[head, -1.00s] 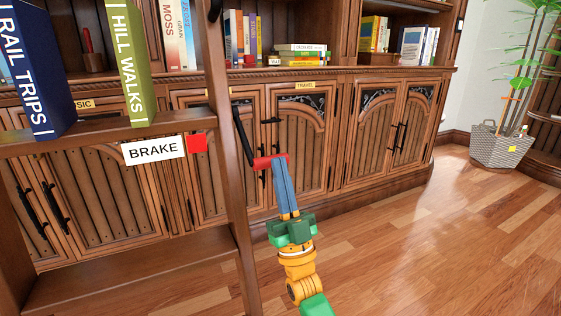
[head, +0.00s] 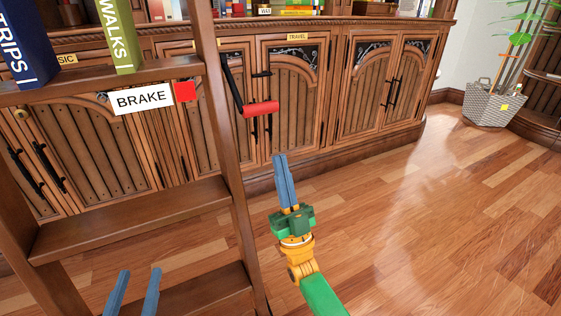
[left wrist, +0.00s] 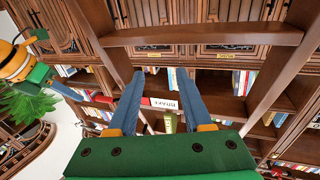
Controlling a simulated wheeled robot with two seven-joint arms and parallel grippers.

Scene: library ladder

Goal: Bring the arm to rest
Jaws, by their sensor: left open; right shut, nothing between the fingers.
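My right gripper (head: 279,157) is shut and empty, with its blue fingers pointing up. It stands below the red handle (head: 261,109) of a black lever at the ladder's right rail, with a visible gap between. My left gripper (head: 139,271) is open and empty at the bottom left, in front of the ladder's lower steps. Its spread fingers (left wrist: 160,74) also show in the left wrist view. There, my right arm (left wrist: 20,62) is at the left edge.
The wooden ladder (head: 219,130) fills the left, with a BRAKE sign (head: 142,98) and red square (head: 185,91). A blue book (head: 27,50) and a green book (head: 118,38) stand on its step. Cabinets (head: 290,105) line the back. The floor (head: 430,220) at right is clear.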

